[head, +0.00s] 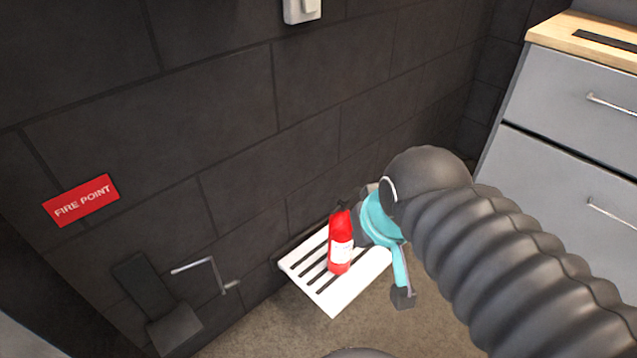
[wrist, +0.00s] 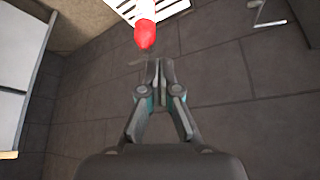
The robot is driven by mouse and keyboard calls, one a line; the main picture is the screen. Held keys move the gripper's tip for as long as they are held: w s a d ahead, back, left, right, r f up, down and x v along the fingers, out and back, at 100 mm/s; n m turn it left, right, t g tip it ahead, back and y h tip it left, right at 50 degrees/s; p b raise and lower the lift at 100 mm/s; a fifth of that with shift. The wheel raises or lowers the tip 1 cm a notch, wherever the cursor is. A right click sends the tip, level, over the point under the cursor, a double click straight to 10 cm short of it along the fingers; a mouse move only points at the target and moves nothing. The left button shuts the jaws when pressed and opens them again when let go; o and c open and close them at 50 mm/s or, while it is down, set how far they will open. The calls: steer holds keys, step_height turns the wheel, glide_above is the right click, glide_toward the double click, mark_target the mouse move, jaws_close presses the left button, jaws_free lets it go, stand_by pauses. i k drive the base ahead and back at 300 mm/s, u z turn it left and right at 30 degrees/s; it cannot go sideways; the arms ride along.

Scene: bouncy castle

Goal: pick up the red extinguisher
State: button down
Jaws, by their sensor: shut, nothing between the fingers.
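The red extinguisher (head: 341,244) with a white label stands upright on a white slatted wall shelf (head: 318,289) in the head view. In the wrist view, its red end (wrist: 145,36) shows near the top, just beyond and slightly left of my fingertips. My gripper (wrist: 160,72) is shut and empty, with its two fingers together. There is a gap in the picture between the fingertips and the extinguisher. In the head view, my gripper's teal and dark parts are right beside the extinguisher; its fingertips are hard to make out.
A dark tiled wall (head: 240,140) runs behind the shelf, with a red FIRE POINT sign (head: 82,200) at left. A metal wall bracket (head: 212,270) sticks out left of the shelf. Grey drawers (head: 570,120) with a wooden top stand at right.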

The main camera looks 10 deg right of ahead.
mark_target(340, 242)
steer(key=u, duration=1.9)
steer(key=k, duration=0.8)
steer(key=z, duration=0.95)
